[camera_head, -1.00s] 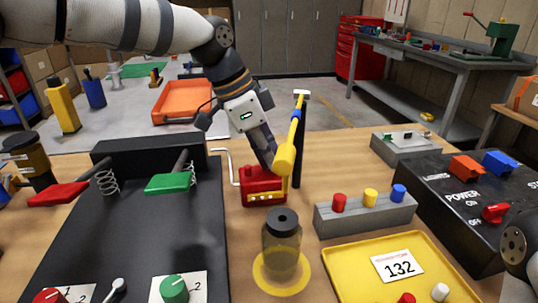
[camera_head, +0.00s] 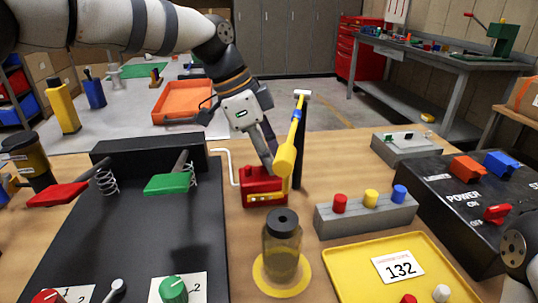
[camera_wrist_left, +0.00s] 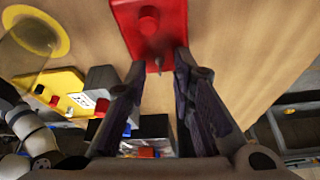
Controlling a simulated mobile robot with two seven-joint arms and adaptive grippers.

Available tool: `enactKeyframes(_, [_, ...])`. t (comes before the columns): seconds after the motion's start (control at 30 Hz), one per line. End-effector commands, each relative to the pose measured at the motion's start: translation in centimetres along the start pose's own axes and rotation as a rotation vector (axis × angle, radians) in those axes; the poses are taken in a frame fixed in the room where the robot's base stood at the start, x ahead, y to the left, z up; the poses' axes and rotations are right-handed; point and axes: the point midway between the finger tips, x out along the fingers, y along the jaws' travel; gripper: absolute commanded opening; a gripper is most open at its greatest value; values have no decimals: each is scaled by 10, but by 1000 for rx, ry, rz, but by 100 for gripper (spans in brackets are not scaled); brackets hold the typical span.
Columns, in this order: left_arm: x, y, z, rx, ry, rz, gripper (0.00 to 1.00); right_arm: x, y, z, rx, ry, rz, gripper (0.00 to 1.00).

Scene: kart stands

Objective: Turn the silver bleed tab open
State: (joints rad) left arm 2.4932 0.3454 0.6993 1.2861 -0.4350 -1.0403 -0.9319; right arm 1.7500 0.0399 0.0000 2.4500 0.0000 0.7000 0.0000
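A red block-shaped unit (camera_head: 262,198) stands on the wooden bench, with a white bent tube at its left. In the left wrist view the red body (camera_wrist_left: 150,28) has a round red knob and a small silver tab (camera_wrist_left: 159,64) at its edge. My left gripper (camera_wrist_left: 158,68) points at this edge, its fingers apart, with the silver tab between their tips. I cannot see either finger touching the tab. In the head view my left gripper (camera_head: 270,165) is just above and behind the red unit, and the tab is hidden. My right gripper is out of view.
A yellow handle (camera_head: 286,155) with a silver crosspiece and a black post stand close right of my gripper. A capped bottle (camera_head: 282,243) stands in front on a yellow disc. A grey block with coloured pegs (camera_head: 365,216) and a yellow tray (camera_head: 345,264) lie to the right.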

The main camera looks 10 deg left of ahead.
Motion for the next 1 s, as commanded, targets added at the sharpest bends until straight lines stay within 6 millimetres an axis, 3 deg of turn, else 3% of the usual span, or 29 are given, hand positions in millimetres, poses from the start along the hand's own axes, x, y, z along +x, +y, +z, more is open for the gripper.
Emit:
enactKeyframes(0.17, [-18, -1, -1, -1, 2, -4, 22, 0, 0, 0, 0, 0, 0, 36])
enactKeyframes(0.4, [-83, -1, -1, 0, 2, -5, 22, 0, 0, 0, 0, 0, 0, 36])
enactKeyframes(0.53, [-108, -1, 0, -1, 1, -3, 22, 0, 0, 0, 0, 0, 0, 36])
enactKeyframes(0.7, [-120, 0, 0, 0, 0, 0, 22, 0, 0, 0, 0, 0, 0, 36])
enactKeyframes(1.0, [-120, 0, 0, 0, 0, 0, 22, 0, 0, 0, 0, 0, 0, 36])
